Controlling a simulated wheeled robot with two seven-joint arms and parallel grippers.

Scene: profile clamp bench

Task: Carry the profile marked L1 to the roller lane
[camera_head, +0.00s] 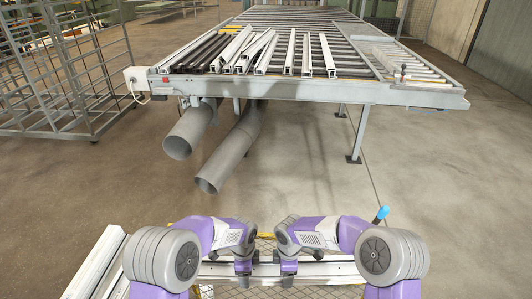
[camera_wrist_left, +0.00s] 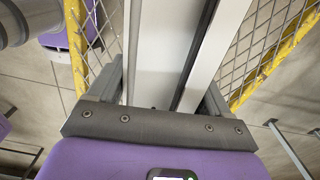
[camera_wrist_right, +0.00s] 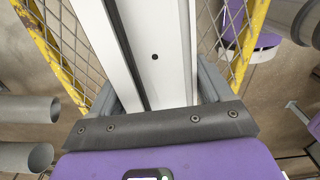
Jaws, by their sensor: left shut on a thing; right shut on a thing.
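A long white profile (camera_head: 325,270) lies crosswise low in front of me in the head view. My left gripper (camera_head: 243,268) and my right gripper (camera_head: 288,268) are close together and both shut on it. The left wrist view shows the profile (camera_wrist_left: 160,50) between the left jaws, and the right wrist view shows it (camera_wrist_right: 160,55) between the right jaws. No L1 mark can be read. A roller table (camera_head: 320,88) stands ahead, apart from the grippers, with bare rollers (camera_head: 350,50) on its right part.
Several white and dark profiles (camera_head: 290,55) lie on the table's left and middle. Two grey pipes (camera_head: 230,155) stick out below it. A wire cage rack (camera_head: 65,80) stands left. More white profiles (camera_head: 95,265) lie at lower left. Yellow-framed mesh (camera_wrist_left: 270,60) is below the held profile. Floor between is clear.

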